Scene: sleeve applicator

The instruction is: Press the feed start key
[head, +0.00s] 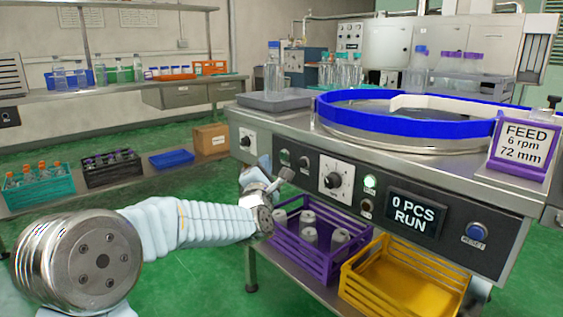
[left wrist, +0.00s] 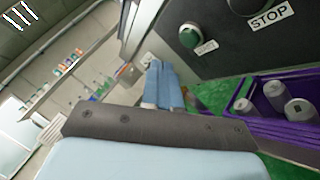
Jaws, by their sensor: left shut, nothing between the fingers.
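The green feed start key (head: 285,155) is on the left part of the machine's dark front panel. In the left wrist view a round green key (left wrist: 190,37) shows with a small white label below it, too small to read surely. A key with a STOP label (left wrist: 268,17) is beside it, partly cut off by the frame. My left gripper (head: 266,163) is shut and empty, just left of and below the green key in the head view. Its blue fingers (left wrist: 165,80) lie together, apart from the key in the left wrist view. My right gripper is out of view.
The panel also carries a selector knob (head: 335,180), a lit green lamp (head: 370,181), a display (head: 411,214) reading 0 PCS RUN and a blue reset button (head: 477,231). Below stand a purple crate (head: 290,240) with grey-capped items and a yellow crate (head: 385,290).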

